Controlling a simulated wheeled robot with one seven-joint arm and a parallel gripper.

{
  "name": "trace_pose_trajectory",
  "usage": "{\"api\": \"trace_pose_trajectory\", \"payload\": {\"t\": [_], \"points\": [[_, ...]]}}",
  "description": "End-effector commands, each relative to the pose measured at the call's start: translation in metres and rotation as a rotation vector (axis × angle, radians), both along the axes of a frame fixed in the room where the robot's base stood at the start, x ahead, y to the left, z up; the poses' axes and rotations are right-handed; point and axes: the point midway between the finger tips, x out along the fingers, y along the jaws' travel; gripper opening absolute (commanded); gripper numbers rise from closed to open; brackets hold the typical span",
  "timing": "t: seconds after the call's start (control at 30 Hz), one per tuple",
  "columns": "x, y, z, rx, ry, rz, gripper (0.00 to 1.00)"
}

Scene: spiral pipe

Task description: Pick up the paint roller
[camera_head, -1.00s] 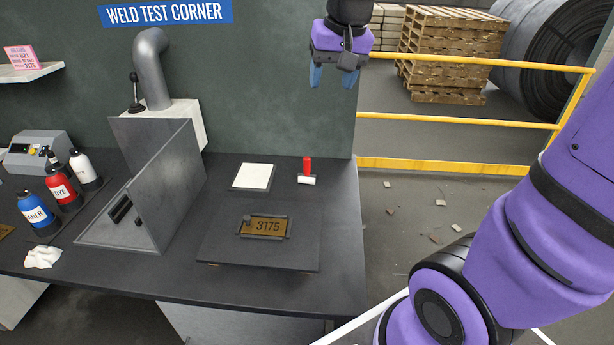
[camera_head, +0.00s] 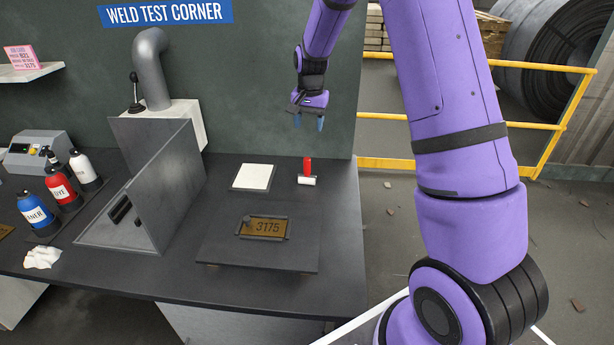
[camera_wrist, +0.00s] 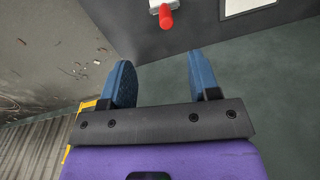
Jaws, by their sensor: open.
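The paint roller lies on the dark bench near its back right edge. Its red handle (camera_head: 308,164) points toward the wall and its white roller head (camera_head: 306,180) faces the front. In the wrist view the red handle (camera_wrist: 166,18) shows at the top, beyond the fingertips, with part of the white head above it. My gripper (camera_head: 309,124) is open and empty, above and behind the roller, apart from it. Its blue fingers (camera_wrist: 160,75) are spread in the wrist view, pointing toward the bench edge.
A white pad (camera_head: 253,177) lies left of the roller. A dark plate with a brass 3175 tag (camera_head: 264,228) is in front. A grey hinged box (camera_head: 165,190) and bottles (camera_head: 62,190) stand left. A yellow railing (camera_head: 400,164) is beyond the bench's right edge.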

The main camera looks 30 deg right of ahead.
Motion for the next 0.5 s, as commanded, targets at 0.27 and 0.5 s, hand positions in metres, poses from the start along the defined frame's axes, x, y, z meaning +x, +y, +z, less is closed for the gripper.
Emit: {"api": "trace_pose_trajectory", "payload": {"t": [0.27, 0.5], "points": [[0.022, -0.014, -0.054, -0.007, 0.044, -0.069, 0.56], [0.025, -0.016, -0.072, -0.008, 0.050, -0.081, 0.56]]}}
